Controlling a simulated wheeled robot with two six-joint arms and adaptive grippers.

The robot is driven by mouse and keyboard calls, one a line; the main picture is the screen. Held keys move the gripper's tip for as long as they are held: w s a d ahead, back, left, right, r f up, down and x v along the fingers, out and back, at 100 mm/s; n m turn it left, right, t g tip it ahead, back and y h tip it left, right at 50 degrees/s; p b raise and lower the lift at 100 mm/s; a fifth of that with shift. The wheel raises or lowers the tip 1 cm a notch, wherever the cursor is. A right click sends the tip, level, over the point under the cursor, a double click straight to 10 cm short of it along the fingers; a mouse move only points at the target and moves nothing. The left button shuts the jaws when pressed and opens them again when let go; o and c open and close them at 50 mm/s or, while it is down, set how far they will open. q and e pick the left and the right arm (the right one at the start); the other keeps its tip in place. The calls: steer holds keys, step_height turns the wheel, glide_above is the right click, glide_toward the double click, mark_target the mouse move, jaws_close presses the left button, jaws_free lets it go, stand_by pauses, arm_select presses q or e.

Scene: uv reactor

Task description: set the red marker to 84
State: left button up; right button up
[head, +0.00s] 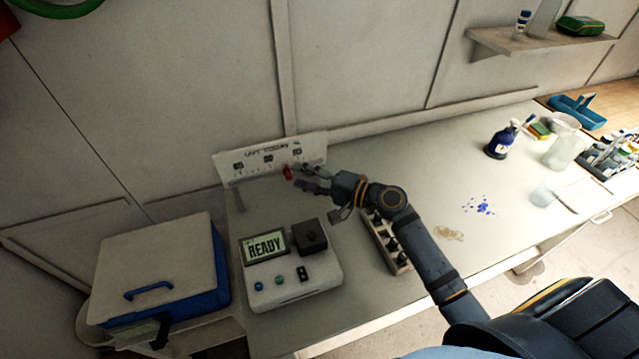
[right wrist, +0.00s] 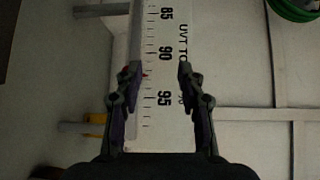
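The red marker (head: 287,172) sits at the lower edge of the white scale plate (head: 225,163), right of the plate's middle label. In the right wrist view the scale (right wrist: 165,30) reads 85, 90 and 95. A small red bit of the marker (right wrist: 144,74) shows there between 90 and 95, roughly at 92, mostly hidden behind a finger. My right gripper (head: 308,178) is just right of the marker. In the wrist view my right gripper (right wrist: 160,72) is open, with its fingers apart on either side of the scale strip. My left gripper is not in view.
A device (head: 320,272) with a READY screen stands in front of the scale. A blue and white cooler box (head: 160,265) stands at left. Bottles and blue spots (head: 480,206) lie farther right on the bench.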

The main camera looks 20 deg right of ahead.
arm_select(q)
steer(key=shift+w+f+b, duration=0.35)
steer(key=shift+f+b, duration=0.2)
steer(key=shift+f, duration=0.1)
arm_select(e)
steer(key=shift+v, duration=2.15)
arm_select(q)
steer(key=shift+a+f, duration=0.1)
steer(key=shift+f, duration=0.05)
arm_select(e)
steer(key=shift+s+a+f, duration=0.1)
steer(key=shift+a+f, duration=0.05)
